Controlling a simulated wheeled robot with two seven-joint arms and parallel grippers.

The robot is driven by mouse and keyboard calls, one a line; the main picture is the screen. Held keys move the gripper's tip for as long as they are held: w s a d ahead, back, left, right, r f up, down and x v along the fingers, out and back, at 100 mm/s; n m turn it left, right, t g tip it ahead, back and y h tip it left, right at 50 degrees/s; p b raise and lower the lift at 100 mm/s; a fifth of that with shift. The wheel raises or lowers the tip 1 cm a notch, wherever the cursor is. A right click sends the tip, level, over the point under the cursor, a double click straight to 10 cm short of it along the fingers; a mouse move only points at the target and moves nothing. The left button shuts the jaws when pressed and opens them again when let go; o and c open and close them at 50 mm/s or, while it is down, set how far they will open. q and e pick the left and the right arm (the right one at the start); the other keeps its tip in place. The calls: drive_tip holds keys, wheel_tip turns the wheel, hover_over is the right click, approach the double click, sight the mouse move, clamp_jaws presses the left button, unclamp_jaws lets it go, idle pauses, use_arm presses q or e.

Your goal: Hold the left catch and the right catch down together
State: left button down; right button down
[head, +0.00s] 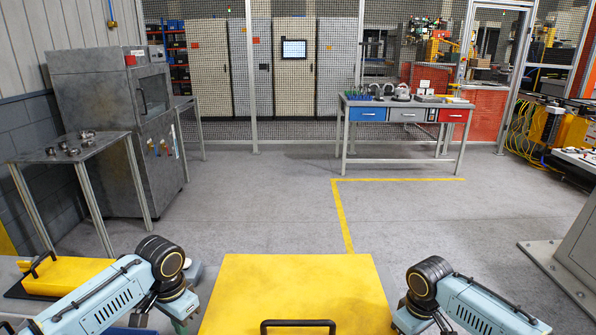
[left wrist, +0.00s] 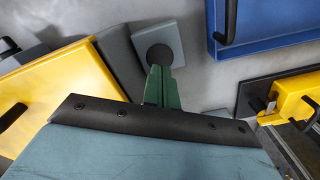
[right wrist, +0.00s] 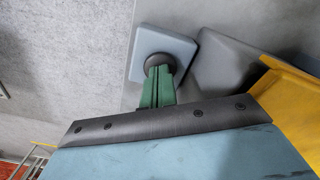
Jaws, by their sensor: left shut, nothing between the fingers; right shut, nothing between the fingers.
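In the left wrist view a dark grey square pad with a round dark disc (left wrist: 158,53) looks like the left catch. My left gripper (left wrist: 160,72) is shut and empty, its green fingertips in line with the disc's lower edge. In the right wrist view a pale blue-grey square pad (right wrist: 165,38) with a round dark knob (right wrist: 159,60) looks like the right catch. My right gripper (right wrist: 159,78) is shut and empty, its fingertips overlapping the knob's lower part. I cannot tell whether either gripper touches or presses its catch. In the head view my right fingers are hidden.
A yellow block (head: 300,285) with a black handle (head: 298,324) stands between my arms. Another yellow handled block (head: 62,277) is at the left. A blue tray (left wrist: 265,45) shows in the left wrist view. A metal table (head: 80,152) and a drawer bench (head: 405,102) stand farther off, across open floor.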

use_arm(q)
drive_tip(key=shift+r, duration=0.95)
use_arm(e)
drive_tip(key=shift+s+a+f, duration=0.1)
drive_tip(key=shift+s+f, duration=0.1)
drive_tip(key=shift+f, duration=0.05)
drive_tip(key=shift+r, duration=0.1)
use_arm(q)
drive_tip(key=shift+w, duration=0.1)
use_arm(e)
drive_tip(key=shift+w+r, duration=0.2)
drive_tip(key=shift+r, duration=3.4)
